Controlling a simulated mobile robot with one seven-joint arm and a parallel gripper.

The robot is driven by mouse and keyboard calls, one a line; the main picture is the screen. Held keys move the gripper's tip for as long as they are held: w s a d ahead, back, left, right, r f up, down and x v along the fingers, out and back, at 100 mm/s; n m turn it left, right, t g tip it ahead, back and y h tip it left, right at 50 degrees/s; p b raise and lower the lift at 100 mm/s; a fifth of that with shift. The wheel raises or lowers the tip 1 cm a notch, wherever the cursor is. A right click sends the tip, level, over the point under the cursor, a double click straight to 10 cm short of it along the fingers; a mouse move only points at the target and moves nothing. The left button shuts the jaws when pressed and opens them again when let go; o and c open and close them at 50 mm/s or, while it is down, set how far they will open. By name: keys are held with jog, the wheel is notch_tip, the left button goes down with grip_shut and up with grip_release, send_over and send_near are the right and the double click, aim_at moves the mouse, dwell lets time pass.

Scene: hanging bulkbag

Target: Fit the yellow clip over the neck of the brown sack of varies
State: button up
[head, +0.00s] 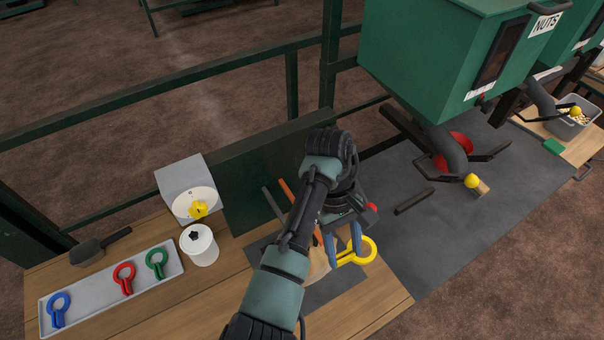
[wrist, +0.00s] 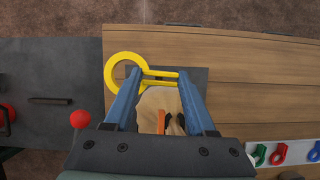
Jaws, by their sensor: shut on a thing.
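The yellow clip (head: 368,252) is a ring with two straight prongs. It also shows in the wrist view (wrist: 112,70), with its ring to the left and its prongs lying across between my fingertips. My gripper (head: 343,256) has blue fingers and is shut on the clip; its fingers also show in the wrist view (wrist: 160,77). The brown sack (head: 318,267) is partly hidden behind my arm and fingers. In the wrist view the sack (wrist: 158,101) shows just below the prongs. I cannot tell whether its neck lies between the prongs.
A tray (head: 172,266) holds blue, red and green clips at the left. A white tub (head: 199,247) and a dial scale (head: 186,187) stand behind it. A green hopper (head: 440,50) with a spout overhangs the dark mat (head: 420,240) at the right. Orange and grey sticks stand near the sack.

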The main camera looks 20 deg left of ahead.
jog(key=s+a+r+n+t+h+p, duration=0.1)
jog(key=a+r+n+t+p, duration=0.3)
jog(key=a+r+n+p, duration=0.65)
jog(key=shift+d+f+b, duration=0.25)
jog(key=shift+f+b, duration=0.95)
jog(key=shift+f, duration=0.95)
jog(key=shift+d+f+b, duration=0.25)
jog(key=shift+f+b, duration=1)
jog(key=shift+f, duration=0.9)
jog(key=shift+d+f+b, duration=0.25)
jog(key=shift+f+b, duration=0.95)
jog(key=shift+f, duration=0.95)
jog(key=shift+s+d+r, duration=0.1)
jog(key=shift+s+r, duration=0.15)
jog(key=shift+w, duration=0.1)
